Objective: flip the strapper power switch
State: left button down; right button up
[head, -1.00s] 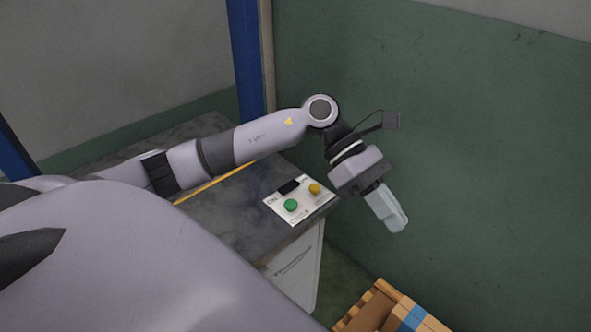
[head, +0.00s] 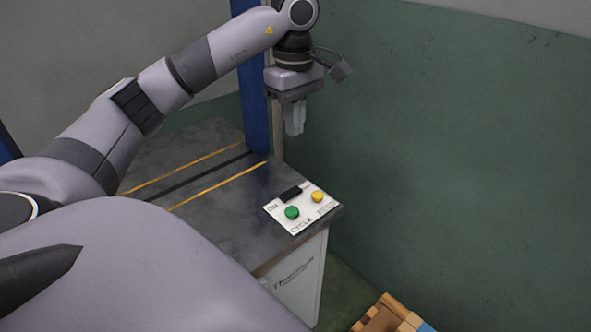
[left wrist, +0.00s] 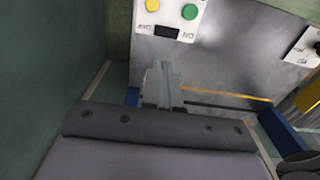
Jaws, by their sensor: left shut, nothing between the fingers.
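The strapper's white control panel (head: 301,208) lies on the machine's grey top at its near right corner. Its black power switch (head: 290,194) sits between the ON marking and the far edge, with a green button (head: 292,212) and a yellow button (head: 317,196) beside it. In the left wrist view the switch (left wrist: 166,32) shows at the top, below the buttons. My left gripper (head: 295,132) is shut and empty, pointing down above the far side of the panel, apart from it. Its fingers also show in the left wrist view (left wrist: 161,84). My right gripper is not in view.
The strapper top (head: 200,180) has yellow and black strips across it. A blue post (head: 252,80) rises behind, near my left forearm. A green wall (head: 450,130) stands at the right. A wooden pallet with a box (head: 392,315) is low at the front right.

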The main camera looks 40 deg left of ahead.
aim_at(295, 190)
pick_arm(q)
notch_tip(295, 190, down, 14)
jog(key=shift+r+b, duration=0.1)
jog(key=shift+b, duration=0.65)
jog(key=shift+w+d+f, duration=0.1)
jog(key=shift+f, duration=0.3)
